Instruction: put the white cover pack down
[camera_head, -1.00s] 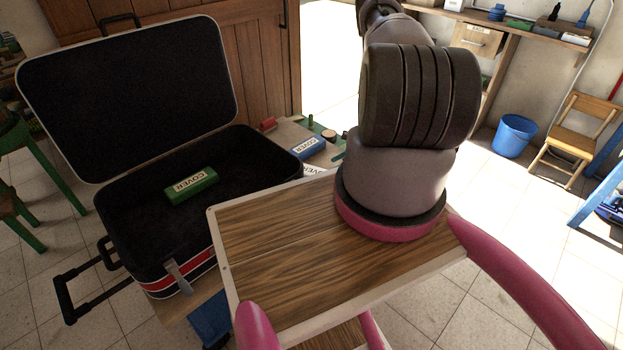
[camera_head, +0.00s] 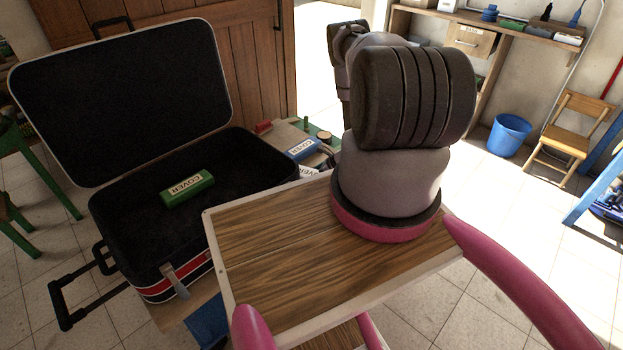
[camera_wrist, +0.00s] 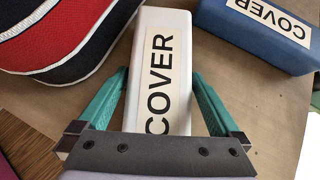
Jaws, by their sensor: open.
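The white cover pack (camera_wrist: 163,70) lies on the brown table top in the wrist view, with its COVER label up. My gripper (camera_wrist: 160,78) is open, with one teal finger along each long side of the pack and narrow gaps beside it. The pack's near end is hidden behind the gripper's body. In the head view only a small part of the white pack (camera_head: 309,171) shows beyond the wooden board, and my gripper is hidden.
A blue cover pack (camera_wrist: 258,32) lies close on the right; it also shows in the head view (camera_head: 301,149). An open black suitcase (camera_head: 130,235) on the left holds a green cover pack (camera_head: 187,188). Its red-striped corner (camera_wrist: 60,50) is near my left finger.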

